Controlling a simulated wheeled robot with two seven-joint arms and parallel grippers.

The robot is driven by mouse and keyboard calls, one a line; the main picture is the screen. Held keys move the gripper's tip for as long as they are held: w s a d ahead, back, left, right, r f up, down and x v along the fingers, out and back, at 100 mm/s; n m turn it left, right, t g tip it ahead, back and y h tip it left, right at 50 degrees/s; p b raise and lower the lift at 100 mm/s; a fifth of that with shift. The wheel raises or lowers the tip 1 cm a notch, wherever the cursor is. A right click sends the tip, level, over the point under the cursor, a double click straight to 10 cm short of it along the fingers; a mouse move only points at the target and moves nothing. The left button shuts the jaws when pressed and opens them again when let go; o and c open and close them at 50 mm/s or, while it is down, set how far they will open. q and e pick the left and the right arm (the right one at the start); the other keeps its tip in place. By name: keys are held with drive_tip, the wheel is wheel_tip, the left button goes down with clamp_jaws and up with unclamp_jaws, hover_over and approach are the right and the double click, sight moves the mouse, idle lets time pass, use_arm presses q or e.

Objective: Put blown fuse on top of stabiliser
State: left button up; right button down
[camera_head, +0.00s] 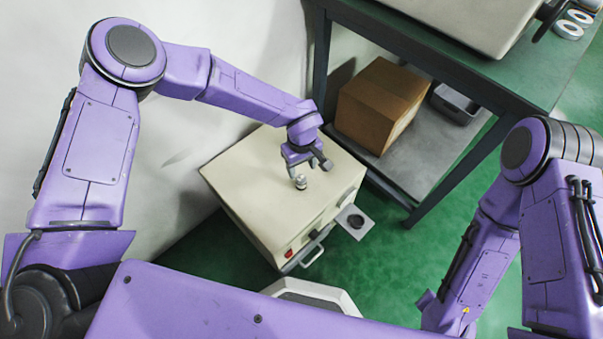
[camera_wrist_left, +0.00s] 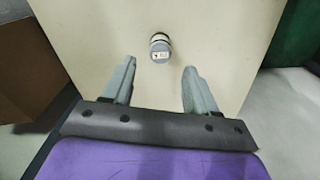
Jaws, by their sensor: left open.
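The stabiliser (camera_head: 270,205) is a cream box on the green floor with a red switch and a handle on its front. A small silver and dark cylinder, which looks like the fuse (camera_head: 301,183), stands on its top; it also shows in the left wrist view (camera_wrist_left: 160,48) with a pale label. My left gripper (camera_head: 309,171) is open and empty, just above the top and close beside the fuse. In the left wrist view its fingers (camera_wrist_left: 160,75) are spread apart, with the fuse beyond the tips and between their lines. My right arm shows at the right, but its gripper is hidden.
A green-topped table (camera_head: 400,40) with a dark frame stands at the back right. Its lower shelf holds a cardboard box (camera_head: 378,105) and a grey bin (camera_head: 455,103). A white wall is close on the left.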

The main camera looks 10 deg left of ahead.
sight(302, 178)
use_arm(q)
wheel_tip(302, 178, up, 5)
drive_tip(key=shift+f, duration=0.15)
